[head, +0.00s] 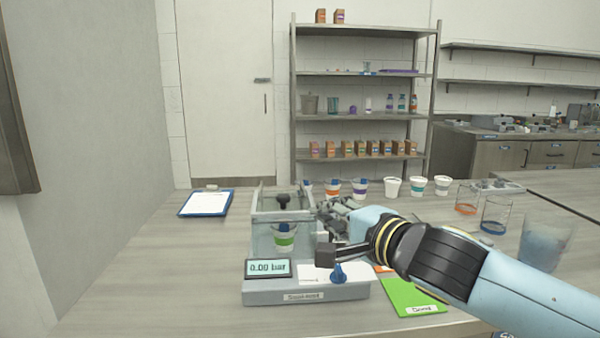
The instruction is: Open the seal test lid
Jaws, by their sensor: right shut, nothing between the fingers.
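The seal test station (306,291) stands on the bench, with a display reading 0.00 bar and a blue knob (338,272) on its front. Its clear chamber (262,238) holds a white cup with a green band (284,240). A black knob-like part (282,201) shows above the cup. The lid is see-through, and I cannot tell clearly whether it is open or shut. My right gripper (328,222) is shut and empty at the right side of the chamber, partly overlapping it in view. Whether it touches the lid is unclear. My left gripper is out of view.
A clipboard (207,202) lies at the left. A green mat (413,298) lies right of the station, below my right arm. Several cups (392,187) stand behind. Clear beakers (497,214) stand at the right. The bench left of the station is free.

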